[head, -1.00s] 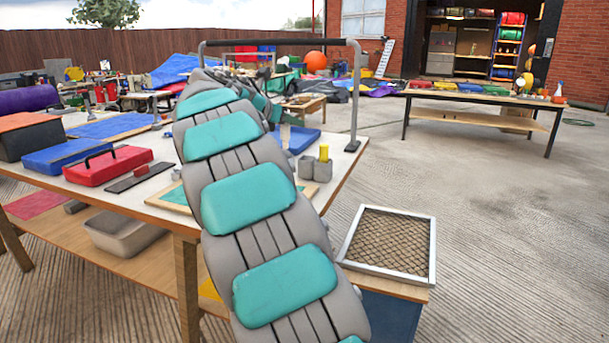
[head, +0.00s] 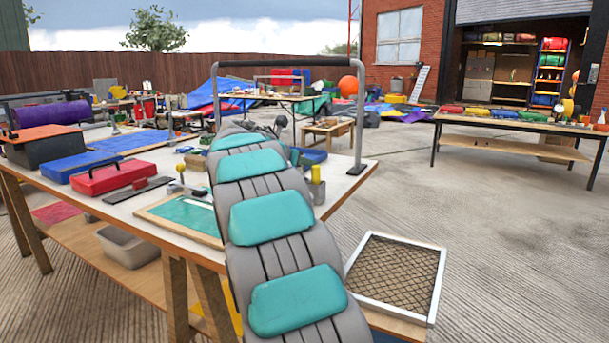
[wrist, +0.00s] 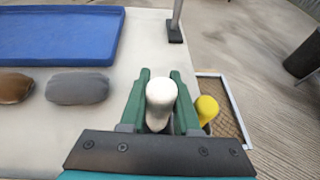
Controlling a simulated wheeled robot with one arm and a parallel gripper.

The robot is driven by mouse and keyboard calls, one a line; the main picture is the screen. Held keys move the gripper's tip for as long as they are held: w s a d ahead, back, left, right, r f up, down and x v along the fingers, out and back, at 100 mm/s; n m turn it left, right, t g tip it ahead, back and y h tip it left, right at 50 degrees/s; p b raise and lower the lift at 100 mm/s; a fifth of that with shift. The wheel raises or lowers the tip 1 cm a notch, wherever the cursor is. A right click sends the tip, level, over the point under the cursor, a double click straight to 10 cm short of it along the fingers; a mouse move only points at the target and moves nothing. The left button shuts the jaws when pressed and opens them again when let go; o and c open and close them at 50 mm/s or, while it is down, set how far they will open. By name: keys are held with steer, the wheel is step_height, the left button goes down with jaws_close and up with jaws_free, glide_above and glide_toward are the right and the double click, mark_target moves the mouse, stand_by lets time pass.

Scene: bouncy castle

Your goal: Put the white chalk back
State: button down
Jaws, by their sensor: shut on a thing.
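The white chalk (wrist: 160,92) is a stubby rounded stick, seen end-on between the green fingers of my gripper (wrist: 161,76) in the wrist view. My gripper is shut on it. A yellow chalk (wrist: 207,108) is just to the right of the fingers. In the head view the yellow chalk (head: 316,173) stands upright in a grey cup (head: 317,191) near the table's right edge. My arm hides the spot left of that cup, and I cannot clearly make out my gripper or the white chalk there. What lies beneath the white chalk is hidden.
The wrist view shows a blue tray (wrist: 60,36), a grey stone-like piece (wrist: 78,88) and a brown one (wrist: 14,87). A metal rail post (head: 360,120) rises at the table's right end. A mesh-topped box (head: 396,274) stands right of the table. A red case (head: 112,177) is at left.

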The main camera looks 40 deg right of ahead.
steer(key=shift+f, duration=1.3)
steer(key=shift+f, duration=0.15)
steer(key=c, duration=0.9)
jaws_free()
steer(key=shift+a+r, duration=0.1)
steer(key=shift+r, duration=0.1)
steer(key=v, duration=1.1)
steer(key=shift+s+a+r, duration=0.1)
steer(key=shift+a+r, duration=0.05)
steer(key=shift+a, duration=0.25)
